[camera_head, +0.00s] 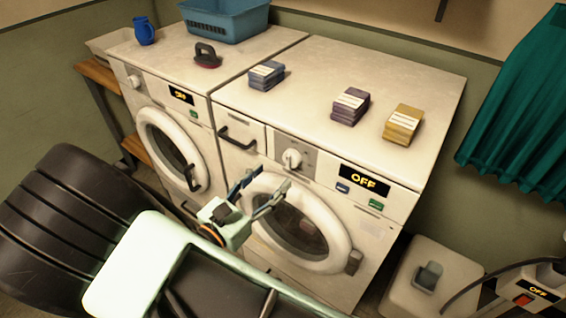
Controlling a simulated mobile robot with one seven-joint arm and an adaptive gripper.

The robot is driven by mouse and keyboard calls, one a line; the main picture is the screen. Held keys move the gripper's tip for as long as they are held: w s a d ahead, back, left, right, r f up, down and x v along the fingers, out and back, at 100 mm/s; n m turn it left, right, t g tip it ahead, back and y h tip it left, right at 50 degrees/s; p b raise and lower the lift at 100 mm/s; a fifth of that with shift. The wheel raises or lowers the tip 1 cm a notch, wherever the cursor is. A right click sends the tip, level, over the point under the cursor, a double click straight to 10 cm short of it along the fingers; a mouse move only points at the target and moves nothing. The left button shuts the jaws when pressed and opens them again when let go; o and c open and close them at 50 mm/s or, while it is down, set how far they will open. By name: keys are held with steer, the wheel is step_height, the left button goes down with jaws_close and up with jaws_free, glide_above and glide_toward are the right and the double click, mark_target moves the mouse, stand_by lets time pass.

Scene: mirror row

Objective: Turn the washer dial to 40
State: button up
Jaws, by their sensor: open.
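Two white washers stand side by side. The right washer (385,205) has a round white dial (292,158) on its front panel, left of a display (364,181) that reads OFF. The dial's marks are too small to read. My gripper (262,187) is open and empty, in front of the right washer, a little below and left of the dial in the picture and apart from it. The left washer (155,85) has its own dial (134,81) and a lit display (181,95) whose text is hard to read.
On the washer tops are a blue basket (224,20), a blue jug (144,30), a dark-handled brush (207,56) and stacked blue (266,75), purple (349,106) and yellow (403,124) bundles. A drawer handle (237,138) and round door (300,228) protrude. A teal curtain (520,110) hangs right.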

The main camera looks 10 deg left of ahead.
mark_target(287, 162)
steer(key=x, duration=0.7)
steer(key=c, duration=1.1)
